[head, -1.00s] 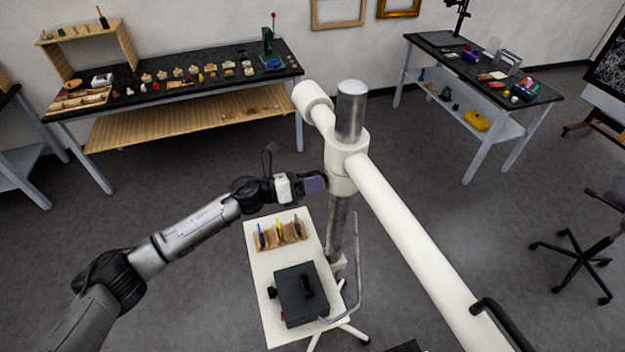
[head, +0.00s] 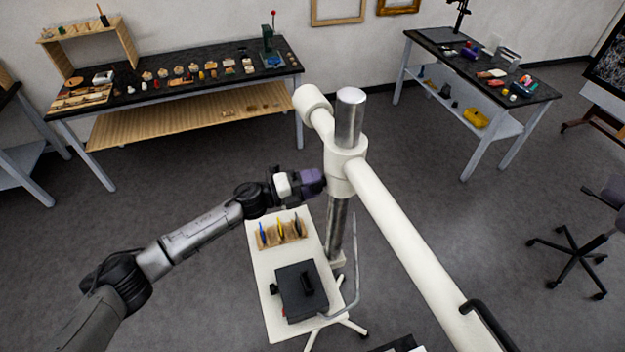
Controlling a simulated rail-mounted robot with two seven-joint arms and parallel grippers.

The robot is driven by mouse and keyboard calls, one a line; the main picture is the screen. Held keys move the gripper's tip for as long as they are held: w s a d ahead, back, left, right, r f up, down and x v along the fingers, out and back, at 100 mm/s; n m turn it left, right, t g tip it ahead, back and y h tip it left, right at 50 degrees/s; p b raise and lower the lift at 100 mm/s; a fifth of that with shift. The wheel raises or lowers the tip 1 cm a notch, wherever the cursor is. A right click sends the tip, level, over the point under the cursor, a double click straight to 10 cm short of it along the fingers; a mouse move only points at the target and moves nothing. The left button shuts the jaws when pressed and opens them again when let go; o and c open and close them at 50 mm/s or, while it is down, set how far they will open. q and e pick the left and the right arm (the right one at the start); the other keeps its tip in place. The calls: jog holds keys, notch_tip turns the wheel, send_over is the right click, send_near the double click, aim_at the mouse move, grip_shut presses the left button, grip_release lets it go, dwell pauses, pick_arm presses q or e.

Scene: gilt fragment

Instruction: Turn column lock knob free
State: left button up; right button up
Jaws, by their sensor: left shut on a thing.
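The column (head: 341,222) is a grey metal post with a white collar (head: 343,168) around it near the top. A white horizontal arm (head: 400,232) runs from the collar toward the lower right. My left gripper (head: 318,182) comes in from the left and its purple-grey fingers are at the collar's left side. The fingers are shut on the lock knob, which they almost wholly hide. My right gripper is not in view.
Below the gripper a white cart shelf (head: 266,262) carries a black box (head: 301,291) and a wooden rack (head: 281,235) of tools. Workbenches stand at the back left (head: 215,78) and back right (head: 480,65). An office chair (head: 590,240) stands at the right.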

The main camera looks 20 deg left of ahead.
pick_arm(q)
jog(key=shift+r+n+p, duration=0.1)
jog(key=shift+n+p, duration=0.3)
jog(key=shift+n, duration=0.7)
jog(key=o, duration=0.9)
jog(key=b+v, duration=0.5)
jog(key=v, duration=0.8)
jog(key=shift+s+a, duration=0.3)
jog(key=shift+s, duration=0.05)
